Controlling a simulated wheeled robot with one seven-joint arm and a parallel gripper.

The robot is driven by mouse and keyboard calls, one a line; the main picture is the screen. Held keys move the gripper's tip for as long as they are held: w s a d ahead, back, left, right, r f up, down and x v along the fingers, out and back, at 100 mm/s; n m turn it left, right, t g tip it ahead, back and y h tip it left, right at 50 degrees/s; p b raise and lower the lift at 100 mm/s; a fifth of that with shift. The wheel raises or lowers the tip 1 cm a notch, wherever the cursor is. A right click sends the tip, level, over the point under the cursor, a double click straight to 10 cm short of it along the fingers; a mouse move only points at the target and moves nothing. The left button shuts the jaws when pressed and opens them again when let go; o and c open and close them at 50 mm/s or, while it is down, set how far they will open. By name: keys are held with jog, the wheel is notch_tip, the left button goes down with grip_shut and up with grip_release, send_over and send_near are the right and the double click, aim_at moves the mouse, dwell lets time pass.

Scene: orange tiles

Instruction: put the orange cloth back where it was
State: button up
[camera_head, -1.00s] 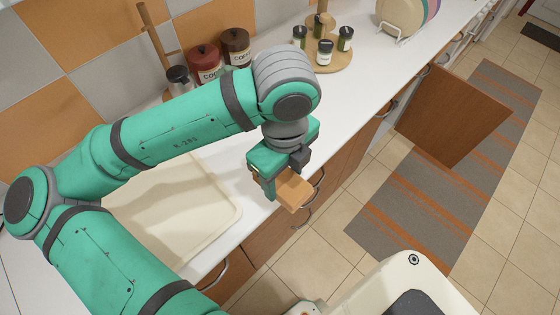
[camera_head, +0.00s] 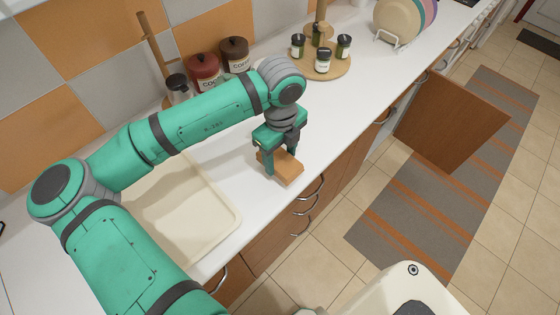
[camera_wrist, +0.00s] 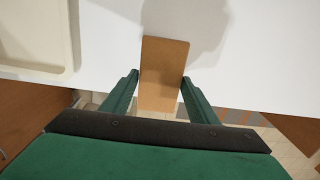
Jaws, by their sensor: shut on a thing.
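The orange cloth (camera_head: 286,169) looks like a flat, folded orange-brown block. My gripper (camera_head: 280,161) is shut on it and holds it over the front edge of the white counter, to the right of the cream tray. In the wrist view the cloth (camera_wrist: 163,75) lies between the two green fingers (camera_wrist: 159,90), its far end over the counter and its near end past the edge. I cannot tell whether it touches the counter.
The cream tray (camera_head: 226,219) is sunk in or lies on the white counter (camera_head: 335,105). Jars stand at the wall, and a round wooden stand (camera_head: 333,70) holds several small jars. An open cabinet door (camera_head: 450,118) juts out over the striped rug (camera_head: 420,215). Counter between tray and stand is clear.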

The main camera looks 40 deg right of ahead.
aim_at(280, 163)
jog(key=shift+w+d+f, duration=0.2)
jog(key=shift+w+f, duration=0.1)
jog(key=shift+f, duration=0.15)
jog(key=shift+w+f, duration=0.15)
jog(key=shift+f, duration=1.5)
jog(key=shift+f, duration=0.1)
jog(key=o, duration=1)
notch_tip(280, 163, up, 12)
jog(key=shift+r, duration=0.1)
